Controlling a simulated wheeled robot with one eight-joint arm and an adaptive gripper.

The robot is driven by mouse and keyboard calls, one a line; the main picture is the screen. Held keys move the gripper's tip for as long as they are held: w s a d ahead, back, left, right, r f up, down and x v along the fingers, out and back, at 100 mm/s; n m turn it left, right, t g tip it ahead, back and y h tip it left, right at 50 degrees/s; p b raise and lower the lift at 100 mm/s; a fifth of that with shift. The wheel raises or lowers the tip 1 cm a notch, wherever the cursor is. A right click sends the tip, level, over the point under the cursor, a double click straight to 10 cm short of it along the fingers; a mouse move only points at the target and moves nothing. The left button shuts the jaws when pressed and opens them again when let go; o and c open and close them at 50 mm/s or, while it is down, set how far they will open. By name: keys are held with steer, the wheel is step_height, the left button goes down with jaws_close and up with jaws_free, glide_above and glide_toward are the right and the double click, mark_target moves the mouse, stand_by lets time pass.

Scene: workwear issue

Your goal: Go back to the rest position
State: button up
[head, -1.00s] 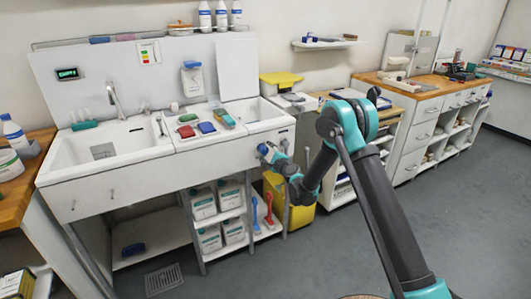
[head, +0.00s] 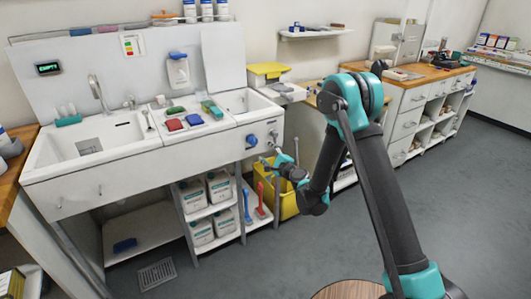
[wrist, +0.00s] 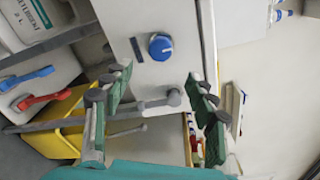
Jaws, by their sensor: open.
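My gripper (head: 271,153) is open and empty, in front of the right end of the white sink unit (head: 100,178). In the wrist view its two green-padded fingers (wrist: 155,105) stand wide apart. A blue knob (wrist: 160,46) on the white front panel lies beyond the fingertips, apart from them. My arm is bent at the elbow and reaches left and down towards the unit.
A yellow bin (head: 288,203) stands just below and behind my gripper. Red (head: 261,200) and blue (head: 246,204) brushes hang beside shelved white canisters (head: 219,188). A wooden-topped counter (head: 425,76) stands at the back right. The grey floor at right is clear.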

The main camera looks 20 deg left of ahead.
steer(key=s+d+r+n+g+h, duration=0.1)
steer(key=s+d+r+n, duration=0.15)
steer(key=d, duration=0.45)
steer(key=s+d+r+n+g+h, duration=0.1)
steer(key=s+d+r+n+h, duration=0.2)
steer(key=d, duration=0.4)
steer(key=s+d+r+n+g, duration=0.15)
steer(key=d+n, duration=0.25)
steer(key=d, duration=0.4)
steer(key=s+d+f+n+g+h, duration=0.2)
steer(key=s+d+f+h, duration=0.1)
steer(key=s+d, duration=0.9)
steer(key=s+d+f+n+g+h, duration=0.2)
steer(key=s+d+h, duration=0.3)
steer(key=s+d, duration=0.8)
steer(key=shift+d+f+h, duration=0.4)
steer(key=shift+d, duration=0.75)
steer(key=shift+n, duration=0.25)
